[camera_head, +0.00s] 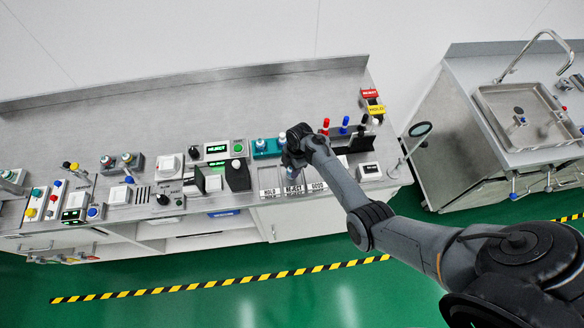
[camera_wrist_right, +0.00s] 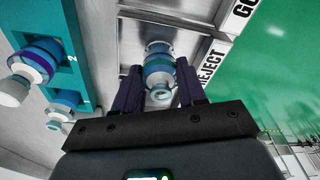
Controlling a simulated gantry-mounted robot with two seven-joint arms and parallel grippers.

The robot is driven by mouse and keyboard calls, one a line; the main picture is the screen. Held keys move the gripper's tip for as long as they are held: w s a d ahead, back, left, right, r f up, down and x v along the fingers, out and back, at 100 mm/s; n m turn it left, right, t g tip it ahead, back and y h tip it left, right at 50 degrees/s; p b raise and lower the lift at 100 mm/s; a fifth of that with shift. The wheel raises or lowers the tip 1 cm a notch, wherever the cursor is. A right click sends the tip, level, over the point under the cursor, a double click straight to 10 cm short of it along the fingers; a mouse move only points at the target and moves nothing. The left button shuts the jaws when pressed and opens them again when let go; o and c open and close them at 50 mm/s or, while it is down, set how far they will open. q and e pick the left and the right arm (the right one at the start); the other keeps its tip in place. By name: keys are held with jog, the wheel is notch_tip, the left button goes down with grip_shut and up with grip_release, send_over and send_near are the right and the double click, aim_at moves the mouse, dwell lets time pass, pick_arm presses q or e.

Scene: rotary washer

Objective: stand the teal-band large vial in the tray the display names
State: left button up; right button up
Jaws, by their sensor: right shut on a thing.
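My right gripper (camera_head: 292,163) is over the row of trays in the head view. In the right wrist view its two dark fingers (camera_wrist_right: 159,92) are shut on the teal-band large vial (camera_wrist_right: 158,70), a clear vial with a blue-teal band. The vial is at the metal tray marked REJECT (camera_wrist_right: 207,66); I cannot tell whether its base touches the tray floor. The tray labels HOLD, REJECT (camera_head: 294,190) and GOOD run along the bench's front edge. The display (camera_head: 216,148) has small green letters that seem to read REJECT. My left gripper is not in view.
A teal rack (camera_wrist_right: 75,25) with other capped vials stands beside the gripper, left in the wrist view. Red and blue capped items (camera_head: 326,126) stand right of my wrist.

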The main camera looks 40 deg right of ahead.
jog(key=shift+f, duration=0.2)
jog(key=o, duration=1.1)
jog(key=shift+c, duration=0.2)
jog(key=shift+r, duration=0.15)
